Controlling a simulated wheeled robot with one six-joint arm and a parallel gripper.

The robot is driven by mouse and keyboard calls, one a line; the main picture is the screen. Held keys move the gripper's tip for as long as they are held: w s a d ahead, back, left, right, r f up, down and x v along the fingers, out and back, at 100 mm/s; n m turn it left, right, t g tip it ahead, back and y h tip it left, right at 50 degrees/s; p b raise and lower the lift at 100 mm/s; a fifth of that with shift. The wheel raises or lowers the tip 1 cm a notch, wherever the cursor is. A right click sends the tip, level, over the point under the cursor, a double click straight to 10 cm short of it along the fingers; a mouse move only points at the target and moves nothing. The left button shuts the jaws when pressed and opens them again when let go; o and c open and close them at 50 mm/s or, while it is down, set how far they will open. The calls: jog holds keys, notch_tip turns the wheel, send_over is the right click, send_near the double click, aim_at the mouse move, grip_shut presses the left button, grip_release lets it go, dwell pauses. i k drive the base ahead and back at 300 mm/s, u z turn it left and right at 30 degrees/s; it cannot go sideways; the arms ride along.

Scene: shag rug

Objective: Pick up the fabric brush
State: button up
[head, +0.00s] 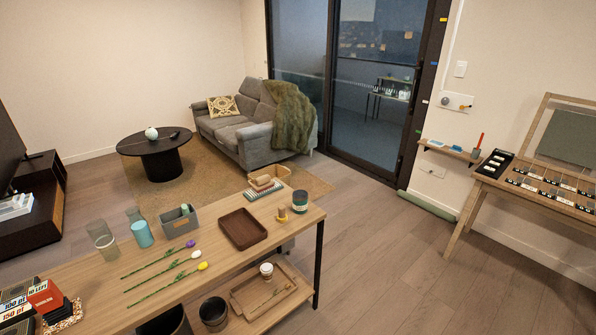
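I cannot pick out the fabric brush with certainty. A small tan, brush-like block (262,182) lies by a striped green and white piece (262,192) at the back of the long wooden table (222,256). A small wooden piece (282,213) stands near the table's right end. A red-handled item (479,143) stands at the end of the narrow wall shelf (452,153), beside small blue and white items. These are too small to tell apart surely. My gripper is not in view.
The table also holds a dark brown tray (242,229), a grey bin (180,221), cups, artificial tulips and a jar (300,201). A lower shelf carries a wooden tray (271,289). A display desk (545,190) stands right. Bare floor (400,255) lies between.

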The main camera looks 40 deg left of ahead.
aim_at(263, 183)
jog(key=i, duration=1.7)
jog(key=u, duration=2.85)
jog(key=i, duration=1.65)
